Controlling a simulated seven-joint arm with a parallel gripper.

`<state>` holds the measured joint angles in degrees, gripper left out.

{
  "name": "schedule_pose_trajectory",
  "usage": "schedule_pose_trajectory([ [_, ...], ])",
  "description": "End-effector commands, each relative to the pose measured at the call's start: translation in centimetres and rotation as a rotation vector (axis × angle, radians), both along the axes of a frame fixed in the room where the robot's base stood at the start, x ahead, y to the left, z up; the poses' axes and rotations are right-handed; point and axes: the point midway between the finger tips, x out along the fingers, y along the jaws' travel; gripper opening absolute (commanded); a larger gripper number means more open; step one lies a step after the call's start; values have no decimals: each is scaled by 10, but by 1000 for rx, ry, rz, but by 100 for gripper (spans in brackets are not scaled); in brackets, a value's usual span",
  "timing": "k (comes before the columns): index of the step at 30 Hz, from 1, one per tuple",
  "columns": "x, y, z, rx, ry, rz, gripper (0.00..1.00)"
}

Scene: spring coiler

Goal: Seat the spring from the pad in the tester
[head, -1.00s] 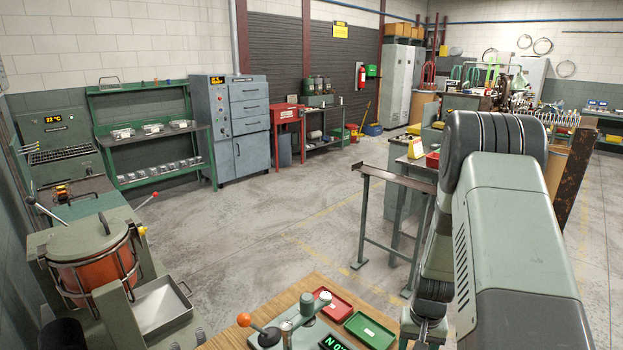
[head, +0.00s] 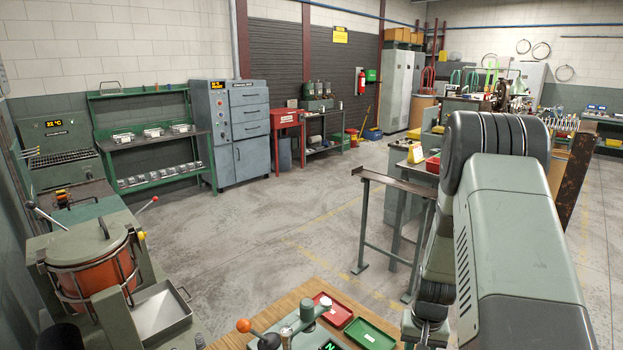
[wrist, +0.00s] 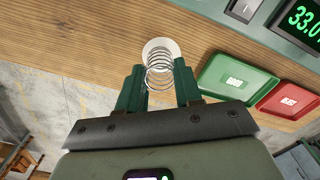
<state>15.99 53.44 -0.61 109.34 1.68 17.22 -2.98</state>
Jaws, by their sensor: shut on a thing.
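In the wrist view a silver coil spring (wrist: 158,77) sits between the two green fingers of my gripper (wrist: 160,90), which are shut on it. The round white pad (wrist: 161,46) shows just beyond the spring on the wooden bench. I cannot tell whether the spring still touches the pad. The tester (wrist: 225,22), a grey-green body with a lit green display, is at the upper right of the wrist view. In the head view the tester (head: 307,312) is cut off at the bottom edge, and the spring and pad do not show.
A green tray (wrist: 236,85) and a red tray (wrist: 287,98) lie on the bench (wrist: 95,32) right of my gripper. An orange-knobbed lever (head: 243,325) stands at the tester's left. The bench edge runs close by my gripper, with floor beyond it.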

Motion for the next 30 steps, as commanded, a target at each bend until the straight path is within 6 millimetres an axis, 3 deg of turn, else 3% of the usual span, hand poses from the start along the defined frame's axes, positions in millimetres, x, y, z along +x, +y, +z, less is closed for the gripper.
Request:
schedule_pose_trajectory([
  [14, 0, 0, 5, 0, 0, 0, 17],
  [30, 0, 0, 28, 0, -1, 0, 17],
])
